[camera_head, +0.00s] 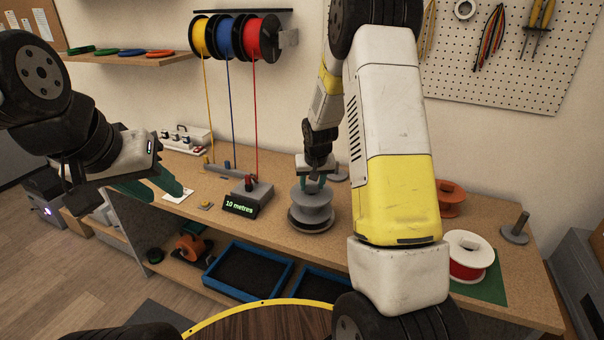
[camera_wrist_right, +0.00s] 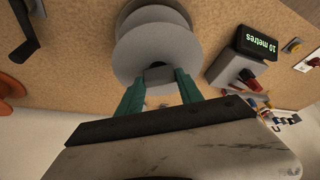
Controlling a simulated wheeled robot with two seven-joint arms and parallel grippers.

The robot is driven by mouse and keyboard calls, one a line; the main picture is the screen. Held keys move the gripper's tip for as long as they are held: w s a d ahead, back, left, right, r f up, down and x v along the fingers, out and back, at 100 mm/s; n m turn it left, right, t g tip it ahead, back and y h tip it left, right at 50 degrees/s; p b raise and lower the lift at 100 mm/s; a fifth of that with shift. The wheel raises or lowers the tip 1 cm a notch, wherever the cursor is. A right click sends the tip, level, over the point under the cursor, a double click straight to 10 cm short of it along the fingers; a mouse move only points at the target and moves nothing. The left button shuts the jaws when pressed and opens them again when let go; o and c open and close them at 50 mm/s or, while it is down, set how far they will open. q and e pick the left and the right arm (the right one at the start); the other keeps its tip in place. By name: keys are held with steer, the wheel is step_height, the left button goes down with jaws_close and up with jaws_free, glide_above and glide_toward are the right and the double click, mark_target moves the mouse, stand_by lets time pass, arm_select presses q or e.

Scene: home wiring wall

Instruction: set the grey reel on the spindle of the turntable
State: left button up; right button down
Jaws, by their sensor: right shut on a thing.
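The grey reel (camera_head: 311,204) is upright, flanges level, over the dark round turntable (camera_head: 311,225) in the middle of the bench. It also shows in the right wrist view (camera_wrist_right: 182,48). My right gripper (camera_head: 313,182) comes down from above and is shut at the top of the reel. In the wrist view its teal fingers (camera_wrist_right: 158,82) close on a grey piece at the reel's centre. The spindle is hidden, and I cannot tell whether the reel rests on the turntable. My left gripper (camera_head: 172,197) is open and empty, over the bench's left end.
A length counter (camera_head: 240,205) reading "10 metres" stands just left of the reel. To the right are an orange reel (camera_head: 452,200), a white reel with red wire (camera_head: 468,255) and a grey post stand (camera_head: 515,232). Taut wires run down from the wall spools (camera_head: 232,38).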

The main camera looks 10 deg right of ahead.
steer(key=shift+f, duration=0.75)
steer(key=c, duration=0.7)
jaws_free()
steer(key=v, duration=0.7)
steer(key=shift+s+r, duration=0.15)
steer(key=shift+r, duration=0.25)
